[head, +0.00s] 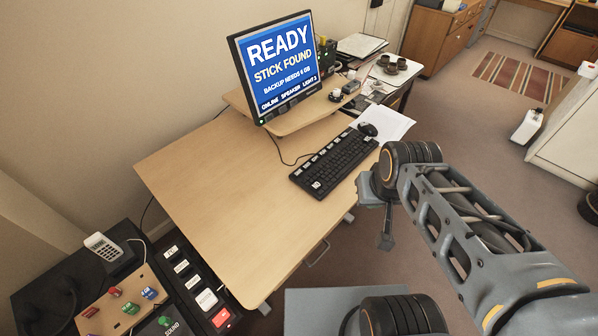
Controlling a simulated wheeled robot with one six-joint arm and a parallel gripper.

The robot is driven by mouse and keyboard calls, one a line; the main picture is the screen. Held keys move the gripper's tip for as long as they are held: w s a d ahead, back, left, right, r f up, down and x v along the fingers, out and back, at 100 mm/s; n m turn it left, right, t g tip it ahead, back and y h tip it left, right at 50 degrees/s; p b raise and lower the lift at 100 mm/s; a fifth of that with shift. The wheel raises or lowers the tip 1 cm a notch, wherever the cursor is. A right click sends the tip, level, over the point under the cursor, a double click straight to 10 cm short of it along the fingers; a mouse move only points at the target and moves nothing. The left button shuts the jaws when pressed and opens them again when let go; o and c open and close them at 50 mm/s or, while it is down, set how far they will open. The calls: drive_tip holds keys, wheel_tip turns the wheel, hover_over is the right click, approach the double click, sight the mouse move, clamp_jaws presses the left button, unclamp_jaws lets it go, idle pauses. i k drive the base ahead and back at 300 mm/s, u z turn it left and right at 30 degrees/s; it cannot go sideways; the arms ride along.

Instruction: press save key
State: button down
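A black keyboard (335,160) lies on the wooden desk, with several pale-labelled keys along its left edge. A separate dark key panel (188,272) stands at the lower left, with several labelled keys, a white key (206,299) and a red key (221,318). The labels are too small for me to tell which key says save. The monitor (277,62) shows "READY", "STICK FOUND" and a backup line on blue. My gripper (378,212) is off the desk's right edge, to the right of and below the keyboard, touching no key. Its finger opening is not clear.
A mouse (368,129) and white paper (393,122) lie beyond the keyboard. A wooden board with coloured sticks (148,293) and a white calculator-like device (103,246) are at the lower left. The desk's front left (225,205) is clear.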

sight(299, 172)
drive_tip(key=z, duration=0.65)
drive_tip(key=i, duration=0.65)
drive_tip(key=u, duration=3.4)
